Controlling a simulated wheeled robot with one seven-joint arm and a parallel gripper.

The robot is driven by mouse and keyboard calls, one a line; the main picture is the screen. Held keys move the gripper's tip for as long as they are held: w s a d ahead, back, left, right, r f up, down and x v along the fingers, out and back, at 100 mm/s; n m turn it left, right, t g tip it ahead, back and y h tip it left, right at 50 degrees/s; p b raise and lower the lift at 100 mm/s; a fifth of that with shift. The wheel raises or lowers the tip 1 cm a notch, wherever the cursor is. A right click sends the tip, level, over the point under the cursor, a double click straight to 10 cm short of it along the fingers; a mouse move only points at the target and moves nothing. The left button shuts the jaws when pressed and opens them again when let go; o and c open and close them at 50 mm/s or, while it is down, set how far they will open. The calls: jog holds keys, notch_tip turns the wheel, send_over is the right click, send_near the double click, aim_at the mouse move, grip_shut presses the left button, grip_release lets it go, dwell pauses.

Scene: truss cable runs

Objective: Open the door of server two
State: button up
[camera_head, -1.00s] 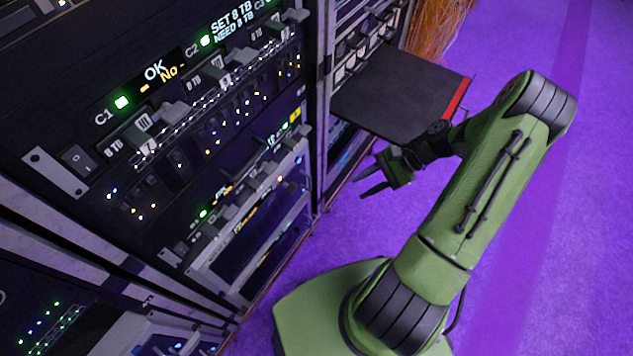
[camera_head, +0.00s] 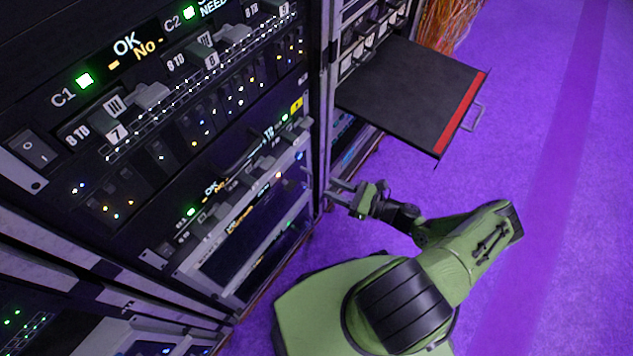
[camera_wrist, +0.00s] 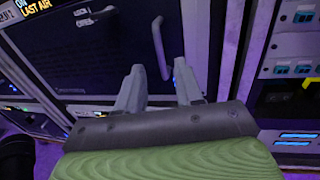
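My gripper (camera_head: 334,192) is low in front of the rack's right edge, fingers pointing left. In the wrist view my gripper (camera_wrist: 160,84) is open, its two fingers apart with nothing between them. Beyond the fingertips is a dark door-like panel (camera_wrist: 112,48) with an upright grey bar handle (camera_wrist: 159,45) near its right side. The handle lies between the finger directions, apart from them. The panel looks shut. No label reading server two is legible, so I cannot tell whether this is its door.
A black shelf (camera_head: 405,95) with a red front edge sticks out of the rack above my gripper. The server rack (camera_head: 150,200) with lit drive units fills the left. Orange cables (camera_head: 440,35) hang at the back. Purple floor (camera_head: 560,200) is clear at right.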

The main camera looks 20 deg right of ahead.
jog(key=x, duration=0.6)
jog(key=shift+b, duration=0.3)
grip_shut()
dwell(1.0)
